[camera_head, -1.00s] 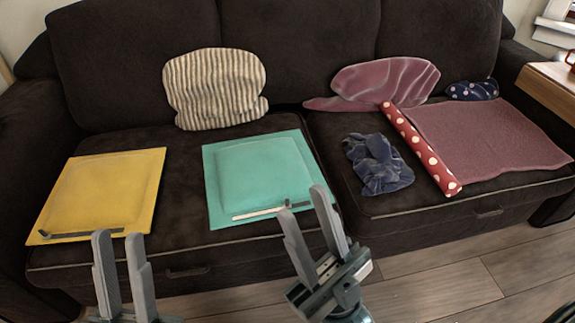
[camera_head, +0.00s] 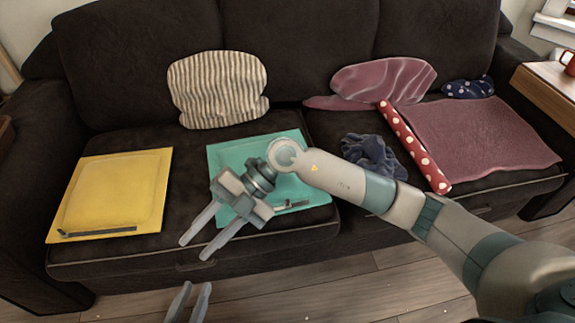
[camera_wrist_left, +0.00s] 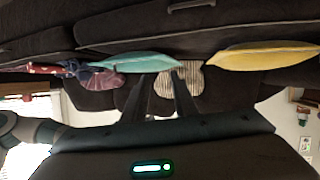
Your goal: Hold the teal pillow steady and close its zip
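The teal pillow (camera_head: 232,155) lies flat on the middle of the sofa seat, partly hidden by my right arm and gripper. Its zip (camera_head: 296,205) runs along the front edge; a pale strip and a dark part show at its right end, and the rest is hidden. My right gripper (camera_head: 192,248) is open and empty, over the front left of the pillow, its fingers pointing down and left past the seat edge. My left gripper (camera_head: 188,303) is low in front of the sofa, fingers apart and empty. The left wrist view shows the teal pillow (camera_wrist_left: 135,62) beyond its fingers.
A yellow pillow (camera_head: 112,190) with a dark zip lies to the left. A striped cushion (camera_head: 218,90) leans on the backrest. A blue cloth (camera_head: 372,156), a red dotted roll (camera_head: 415,147) and a mauve cloth (camera_head: 480,140) lie to the right. The floor in front is clear.

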